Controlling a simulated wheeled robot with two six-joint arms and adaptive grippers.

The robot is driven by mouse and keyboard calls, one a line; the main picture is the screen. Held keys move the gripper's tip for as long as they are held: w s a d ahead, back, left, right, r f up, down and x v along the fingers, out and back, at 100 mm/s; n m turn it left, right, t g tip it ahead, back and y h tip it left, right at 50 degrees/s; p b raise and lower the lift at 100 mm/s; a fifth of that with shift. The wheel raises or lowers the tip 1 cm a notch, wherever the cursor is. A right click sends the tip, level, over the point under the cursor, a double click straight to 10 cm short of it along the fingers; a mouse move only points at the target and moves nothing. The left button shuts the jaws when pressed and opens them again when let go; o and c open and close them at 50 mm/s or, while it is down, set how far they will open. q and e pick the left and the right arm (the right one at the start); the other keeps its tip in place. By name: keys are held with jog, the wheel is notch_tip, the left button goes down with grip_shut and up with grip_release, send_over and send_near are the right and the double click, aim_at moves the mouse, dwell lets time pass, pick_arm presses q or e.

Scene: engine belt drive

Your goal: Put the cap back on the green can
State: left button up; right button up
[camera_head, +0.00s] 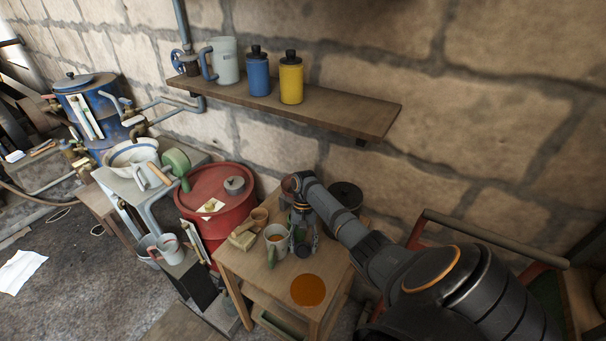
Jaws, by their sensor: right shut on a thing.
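My right gripper (302,246) reaches down over the small wooden table, just right of a grey mug. It is shut on a small dark thing, mostly hidden by the fingers; I cannot tell whether it is the cap. A green rounded vessel (176,163) stands by the white basin at left; I cannot tell whether it is the green can. A grey lid with a dark knob (235,185) lies on the red drum. My left gripper is not in view.
The grey mug (276,238) holds brown liquid. An orange-brown round patch (308,290) lies on the wooden table (260,282). The red drum (205,188) stands behind left. A blue can (258,77) and yellow can (291,82), both black-capped, stand on the wall shelf (345,112).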

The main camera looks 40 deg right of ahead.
aim_at(305, 248)
jog(key=shift+r, duration=0.1)
jog(key=r, duration=0.2)
jog(key=s+r, duration=0.1)
jog(key=r, duration=0.4)
jog(key=shift+s+a, duration=0.15)
jog(key=shift+a, duration=0.05)
jog(key=s+a+p, duration=0.1)
jog(key=s+a, duration=0.1)
jog(key=s, duration=0.3)
jog(key=s+a+p, duration=0.1)
jog(key=s+a, duration=0.2)
jog(key=s, duration=0.3)
jog(key=s+a+p, duration=0.1)
jog(key=s+a, duration=0.1)
jog(key=s, duration=0.4)
jog(key=shift+s+a, duration=0.1)
jog(key=shift+a, duration=0.2)
jog(key=shift+f, duration=0.1)
